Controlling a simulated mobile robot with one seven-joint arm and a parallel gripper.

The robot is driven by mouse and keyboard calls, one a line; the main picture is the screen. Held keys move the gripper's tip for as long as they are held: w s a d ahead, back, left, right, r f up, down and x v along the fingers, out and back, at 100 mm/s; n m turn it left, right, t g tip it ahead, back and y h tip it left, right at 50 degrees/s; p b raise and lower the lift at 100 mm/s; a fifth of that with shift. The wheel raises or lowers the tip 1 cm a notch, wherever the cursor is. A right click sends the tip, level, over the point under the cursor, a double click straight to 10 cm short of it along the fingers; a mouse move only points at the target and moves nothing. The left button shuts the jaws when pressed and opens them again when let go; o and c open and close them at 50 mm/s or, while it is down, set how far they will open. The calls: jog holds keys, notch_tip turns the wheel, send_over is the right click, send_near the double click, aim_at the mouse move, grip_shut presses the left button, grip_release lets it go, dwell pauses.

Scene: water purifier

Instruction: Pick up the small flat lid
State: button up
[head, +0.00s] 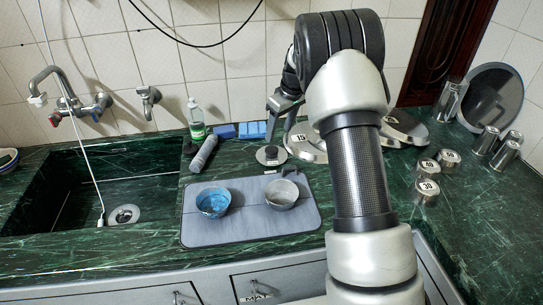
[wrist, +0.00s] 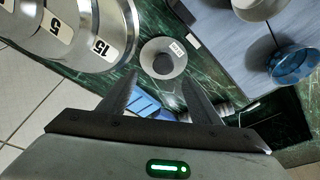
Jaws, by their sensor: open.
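The small flat lid (head: 270,155) is a round grey disc with a dark knob. It lies on the green marble counter behind the grey mat. In the wrist view the lid (wrist: 170,48) has a small white label and sits just beyond the fingertips, roughly midway between them. My gripper (head: 279,117) hangs above and behind the lid in the head view, partly hidden by my arm. In the wrist view my gripper (wrist: 159,80) has its fingers spread with nothing between them. It is apart from the lid.
Larger lids (head: 299,141) stand right of the small lid, one labelled 15. The mat (head: 245,231) holds a blue bowl (head: 213,202) and a grey bowl (head: 281,194).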

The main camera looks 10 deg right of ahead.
aim_at(272, 149)
jog(key=x, duration=0.3)
jog(key=shift+w+f, duration=0.1)
jog(key=shift+f, duration=0.1)
jog(key=shift+a+x, duration=0.2)
jog(key=shift+x, duration=1.15)
jog(key=shift+a+x, duration=0.2)
jog(key=shift+x, duration=1.15)
jog(key=shift+s, duration=0.2)
jog(key=shift+c, duration=0.5)
jog(key=c, duration=1)
